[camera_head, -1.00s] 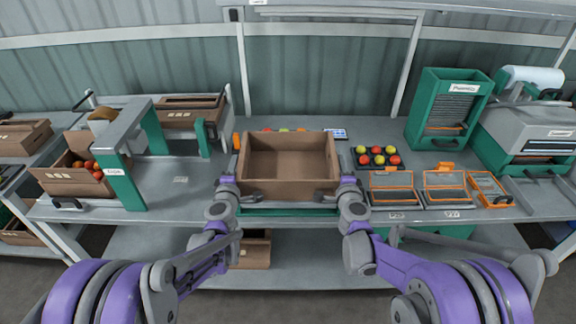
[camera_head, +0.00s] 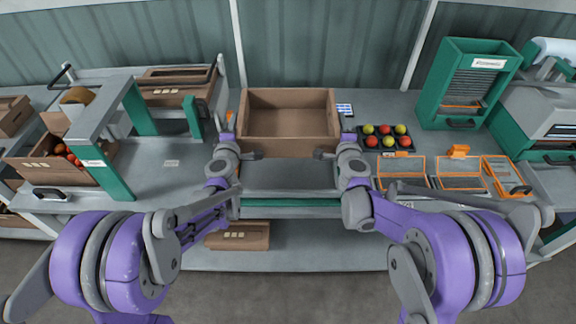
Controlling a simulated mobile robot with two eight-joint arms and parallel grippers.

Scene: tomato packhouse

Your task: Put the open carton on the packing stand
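The open carton (camera_head: 288,138) is brown, upright and empty, near the middle of the head view. The packing stand seems to be the grey plate with a green front edge (camera_head: 290,203) in front of and below it. I cannot tell whether the carton's base rests on the stand or is above it. My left gripper (camera_head: 240,152) is at the carton's front left corner. My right gripper (camera_head: 334,152) is at its front right corner. Both are close to the carton; the finger contact is too small to make out.
A tray of red and yellow tomatoes (camera_head: 387,147) stands right of the carton, with orange-framed trays (camera_head: 402,163) in front. A green dispenser (camera_head: 445,90) stands back right. A grey-green frame (camera_head: 120,160) and a tomato carton (camera_head: 70,175) stand left. Bench between is clear.

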